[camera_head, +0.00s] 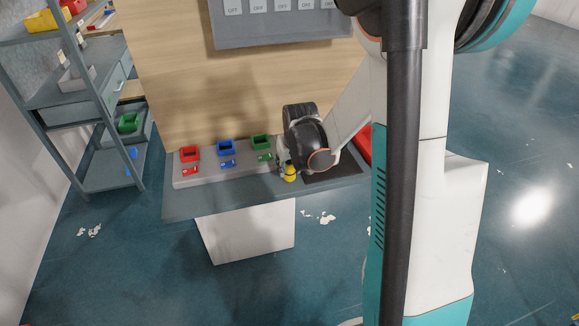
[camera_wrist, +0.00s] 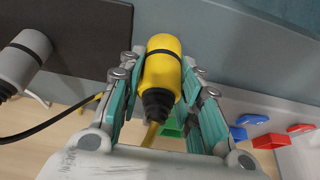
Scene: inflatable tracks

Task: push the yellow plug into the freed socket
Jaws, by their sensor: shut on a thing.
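My gripper (camera_wrist: 163,80) is shut on the yellow plug (camera_wrist: 161,62), whose body lies between the two fingers in the wrist view. A yellow cable (camera_wrist: 150,135) runs from the plug's dark ribbed end. In the head view the yellow plug (camera_head: 290,174) shows just below my gripper (camera_head: 286,165), at the right end of the grey socket strip (camera_head: 215,172). The freed socket cannot be made out; my gripper covers that end of the strip. I cannot tell whether the plug touches the strip.
Red (camera_head: 190,152), blue (camera_head: 226,147) and green (camera_head: 261,142) sockets sit along the strip. A grey plug (camera_wrist: 22,62) with a black cable lies on the dark mat (camera_wrist: 85,30). A shelf rack (camera_head: 90,110) stands left; a panel of switches (camera_head: 285,25) hangs above.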

